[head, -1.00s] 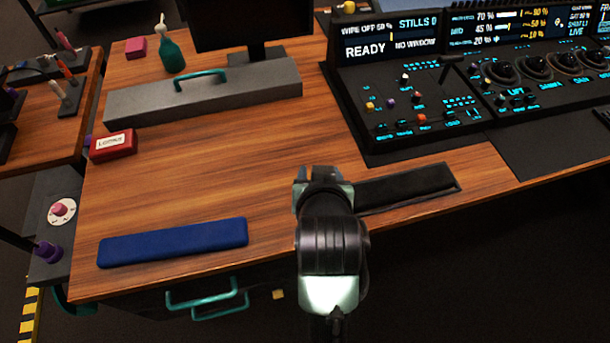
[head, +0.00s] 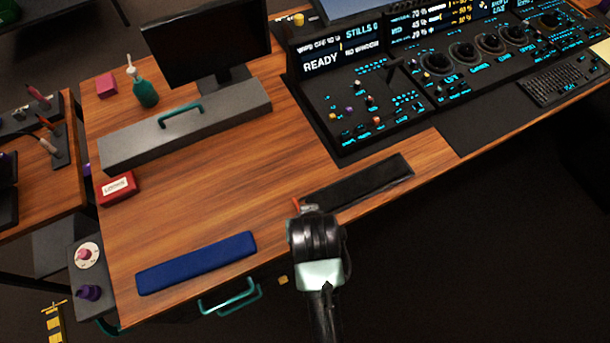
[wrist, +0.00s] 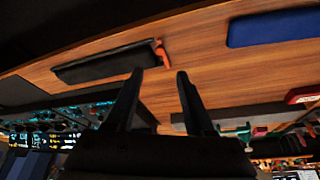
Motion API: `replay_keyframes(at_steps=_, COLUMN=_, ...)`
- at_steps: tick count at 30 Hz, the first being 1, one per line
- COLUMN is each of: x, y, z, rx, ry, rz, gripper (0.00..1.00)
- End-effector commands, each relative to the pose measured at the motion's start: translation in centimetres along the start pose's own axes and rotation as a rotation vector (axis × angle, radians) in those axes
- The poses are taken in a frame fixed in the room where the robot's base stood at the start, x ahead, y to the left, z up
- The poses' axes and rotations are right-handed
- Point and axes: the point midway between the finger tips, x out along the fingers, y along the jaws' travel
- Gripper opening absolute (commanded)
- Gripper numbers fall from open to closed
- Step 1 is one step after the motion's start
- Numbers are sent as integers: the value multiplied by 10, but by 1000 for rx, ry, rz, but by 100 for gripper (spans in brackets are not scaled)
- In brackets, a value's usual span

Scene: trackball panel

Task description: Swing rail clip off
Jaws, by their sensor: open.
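A small orange-red piece, which looks like the rail clip, stands at the end of the black padded rest in the wrist view (wrist: 161,54). In the head view only a sliver of this orange piece (head: 296,204) shows beside my gripper. My gripper (wrist: 160,75) is open, with its two dark fingers apart and nothing between them. In the wrist view the orange piece appears beyond the fingertips, between their lines. In the head view my gripper (head: 306,208) is at the desk's front edge, near the rest's left end, its fingers mostly hidden by the wrist.
The black rest (head: 362,182) lies along the front edge, right of my gripper. A blue pad (head: 197,263) lies to the left, above a teal drawer handle (head: 230,297). A red box (head: 117,188) and grey case (head: 187,125) stand farther back. The wood between is clear.

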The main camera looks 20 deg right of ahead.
Motion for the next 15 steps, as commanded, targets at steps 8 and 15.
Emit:
replay_keyframes(at_steps=8, x=54, y=0, z=0, rx=-1, ry=-1, rz=0, gripper=53)
replay_keyframes(at_steps=15, x=91, y=0, z=0, rx=-1, ry=1, rz=-1, gripper=53)
